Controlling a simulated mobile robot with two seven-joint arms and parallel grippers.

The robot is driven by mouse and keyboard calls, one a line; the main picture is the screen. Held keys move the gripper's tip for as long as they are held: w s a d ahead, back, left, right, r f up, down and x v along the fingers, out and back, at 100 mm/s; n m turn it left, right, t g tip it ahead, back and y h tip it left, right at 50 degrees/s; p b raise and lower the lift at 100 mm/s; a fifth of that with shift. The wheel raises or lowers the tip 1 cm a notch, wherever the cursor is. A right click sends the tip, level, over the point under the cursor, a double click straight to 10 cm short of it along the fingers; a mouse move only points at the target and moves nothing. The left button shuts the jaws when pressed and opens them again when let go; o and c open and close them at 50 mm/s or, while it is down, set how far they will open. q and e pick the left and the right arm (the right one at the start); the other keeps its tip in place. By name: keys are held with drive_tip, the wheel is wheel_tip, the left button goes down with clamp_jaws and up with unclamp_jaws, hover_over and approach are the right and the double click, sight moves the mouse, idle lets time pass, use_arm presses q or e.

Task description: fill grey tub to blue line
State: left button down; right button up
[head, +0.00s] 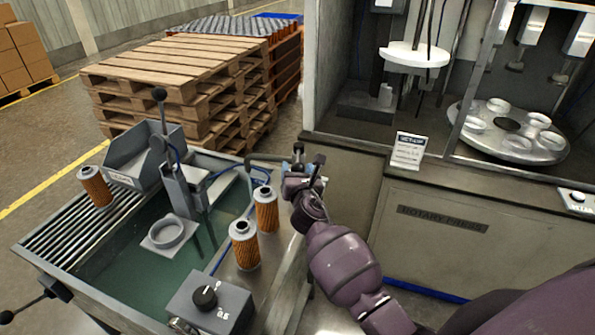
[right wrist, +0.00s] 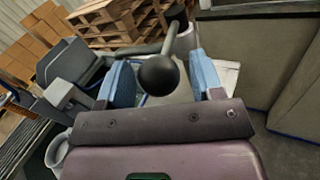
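The grey tub (head: 52,262) is at the left of the head view, with greenish liquid (head: 125,262) inside. A short stretch of blue line (head: 221,259) shows at its inner right side; the rest is hidden or too small to tell. My right gripper (head: 303,168) is over the tub's far right corner. In the right wrist view its blue-padded fingers (right wrist: 162,82) are apart. A lever with a black ball knob (right wrist: 158,74) shows between them; I cannot tell whether they touch it. My left gripper is not in view.
Two orange filter cartridges (head: 244,245) (head: 266,209) stand on the tub's right ledge, and another (head: 95,187) on the slatted rack. A grey bin (head: 145,152), an upright lever (head: 160,112) and a dial box (head: 212,302) are around the tub. A rotary machine (head: 440,225) stands right.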

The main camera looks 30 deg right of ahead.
clamp_jaws()
drive_tip(key=shift+w+a+f+m+g+h+b, duration=0.15)
drive_tip(key=shift+w+a+m+g+h+b, duration=0.2)
drive_tip(key=shift+a+m+h+b, duration=0.35)
drive_tip(key=shift+d, duration=0.15)
drive_tip(key=shift+o, duration=0.6)
unclamp_jaws()
drive_tip(key=shift+s, duration=0.1)
